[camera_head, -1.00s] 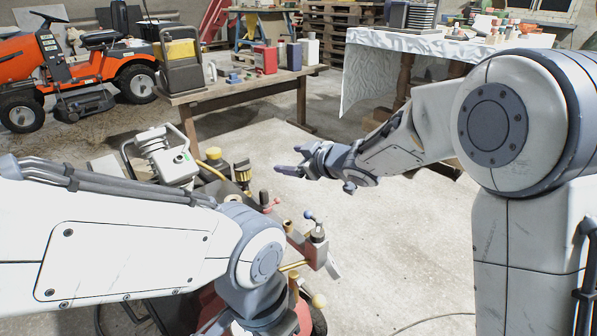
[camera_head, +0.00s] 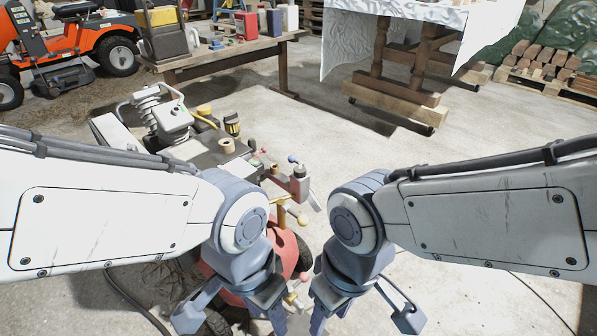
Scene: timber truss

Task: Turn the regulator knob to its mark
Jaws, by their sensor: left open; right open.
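A compressor with a red tank (camera_head: 284,256) stands on the floor at the centre, partly hidden by my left arm. Its top carries a red-brown fitting (camera_head: 301,186) with a blue-tipped lever (camera_head: 292,159), and brass parts (camera_head: 302,219). I cannot tell which small part is the regulator knob, and no mark can be made out. My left gripper (camera_head: 232,316) is open, pointing down in front of the red tank. My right gripper (camera_head: 364,314) is open, pointing down to the right of the tank. Neither gripper holds anything.
The compressor's grey-white engine (camera_head: 168,118) stands at its far left end. A wooden bench (camera_head: 232,54) with cans and an orange mower (camera_head: 75,48) stand behind. A covered table (camera_head: 395,25) and a brick pallet (camera_head: 545,80) are farther right. The floor between is clear.

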